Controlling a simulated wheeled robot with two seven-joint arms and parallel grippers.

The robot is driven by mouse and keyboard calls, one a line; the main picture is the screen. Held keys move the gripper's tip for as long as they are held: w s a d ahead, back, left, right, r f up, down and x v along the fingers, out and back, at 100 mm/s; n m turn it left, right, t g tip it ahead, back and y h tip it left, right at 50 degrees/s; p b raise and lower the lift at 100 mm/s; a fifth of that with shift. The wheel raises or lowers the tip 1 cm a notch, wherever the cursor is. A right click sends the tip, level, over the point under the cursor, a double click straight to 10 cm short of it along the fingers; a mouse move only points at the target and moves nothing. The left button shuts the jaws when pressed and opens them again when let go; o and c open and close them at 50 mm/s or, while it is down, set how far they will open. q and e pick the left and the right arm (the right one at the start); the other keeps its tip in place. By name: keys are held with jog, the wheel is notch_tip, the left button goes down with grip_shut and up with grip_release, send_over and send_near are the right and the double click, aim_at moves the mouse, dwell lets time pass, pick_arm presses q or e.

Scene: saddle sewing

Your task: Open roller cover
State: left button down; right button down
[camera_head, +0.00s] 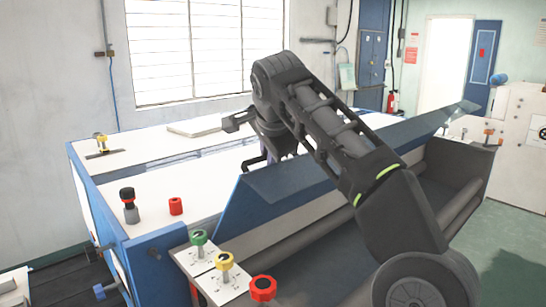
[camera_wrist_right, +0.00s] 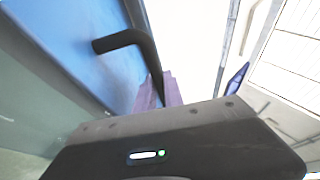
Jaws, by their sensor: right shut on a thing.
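The roller cover (camera_head: 285,184) is a long blue panel along the front of the white-topped machine. It stands raised and tilted, with rollers (camera_head: 310,240) and a dark trough showing on its near side. My right arm reaches over the cover from the lower right. My right gripper (camera_head: 272,152) is at the cover's far side, partly hidden by the arm and the panel. In the right wrist view, the blue cover (camera_wrist_right: 65,45) carries a black bar handle (camera_wrist_right: 125,40), and my right gripper (camera_wrist_right: 172,90) is shut on this handle. My left gripper is out of view.
The white machine top (camera_head: 165,190) holds a black-and-red knob (camera_head: 129,205) and a small red knob (camera_head: 176,206). Green (camera_head: 198,238), yellow (camera_head: 224,261) and red (camera_head: 263,288) knobs stand at the near left corner. Open floor (camera_head: 515,235) lies at the right.

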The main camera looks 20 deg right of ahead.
jog(key=shift+r, duration=0.1)
jog(key=c, duration=1.5)
grip_release()
jog(key=shift+w+a, duration=0.1)
jog(key=shift+w, duration=0.05)
jog(key=shift+o, duration=0.2)
